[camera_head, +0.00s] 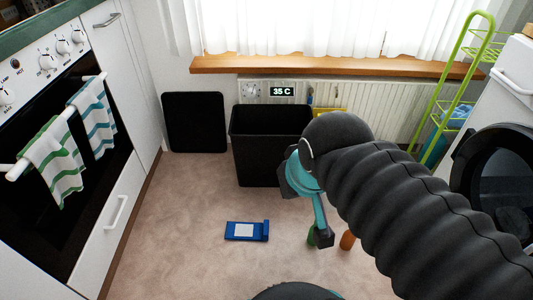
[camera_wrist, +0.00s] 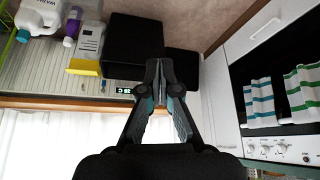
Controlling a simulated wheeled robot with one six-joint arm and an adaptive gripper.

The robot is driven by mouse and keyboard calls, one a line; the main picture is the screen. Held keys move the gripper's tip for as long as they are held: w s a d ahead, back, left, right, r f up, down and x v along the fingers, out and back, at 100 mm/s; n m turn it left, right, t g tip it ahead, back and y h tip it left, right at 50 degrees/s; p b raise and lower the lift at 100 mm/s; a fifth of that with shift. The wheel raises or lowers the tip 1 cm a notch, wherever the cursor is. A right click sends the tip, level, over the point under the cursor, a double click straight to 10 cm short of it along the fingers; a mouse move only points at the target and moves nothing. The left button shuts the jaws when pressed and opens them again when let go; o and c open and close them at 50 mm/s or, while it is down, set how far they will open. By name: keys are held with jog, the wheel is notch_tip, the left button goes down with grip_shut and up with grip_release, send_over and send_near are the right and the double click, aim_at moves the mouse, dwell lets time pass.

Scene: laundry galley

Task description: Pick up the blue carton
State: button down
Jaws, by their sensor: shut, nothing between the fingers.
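A blue carton (camera_head: 240,231) with a pale label lies flat on the carpet in the head view, in front of the black bin. It has a raised blue edge at its right end. It is not visible in the wrist view. My gripper (camera_wrist: 158,65) is shut and empty in the wrist view, its fingertips together and pointing toward the black bin. In the head view my arm reaches in from the right, and the gripper end is to the right of the carton, apart from it. The fingertips are hard to make out there.
A black bin (camera_head: 270,150) stands by the radiator (camera_head: 385,105), with a black panel (camera_head: 194,122) left of it. An oven (camera_head: 60,120) with towels is at left; a round-door appliance (camera_head: 495,180) and green rack (camera_head: 455,80) are at right. Carpet around the carton is clear.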

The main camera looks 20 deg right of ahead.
dwell(0.3)
jog(key=c, duration=1.6)
grip_release()
jog(key=o, duration=0.4)
jog(key=shift+w+f, duration=0.1)
jog(key=shift+f, duration=0.35)
jog(key=o, duration=0.3)
jog(key=w+f+g, duration=0.1)
jog(key=f, duration=0.1)
jog(key=w+f+g+b, duration=0.1)
jog(key=f, duration=0.1)
jog(key=w+f+g+b, duration=0.1)
jog(key=f, duration=0.2)
jog(key=shift+d, duration=0.2)
jog(key=m+g+b, duration=0.3)
jog(key=m+b, duration=0.1)
jog(key=b, duration=0.1)
send_over(266, 227)
notch_tip(266, 227, down, 42)
notch_tip(266, 227, down, 13)
jog(key=shift+f+b, duration=0.15)
jog(key=shift+b, duration=0.5)
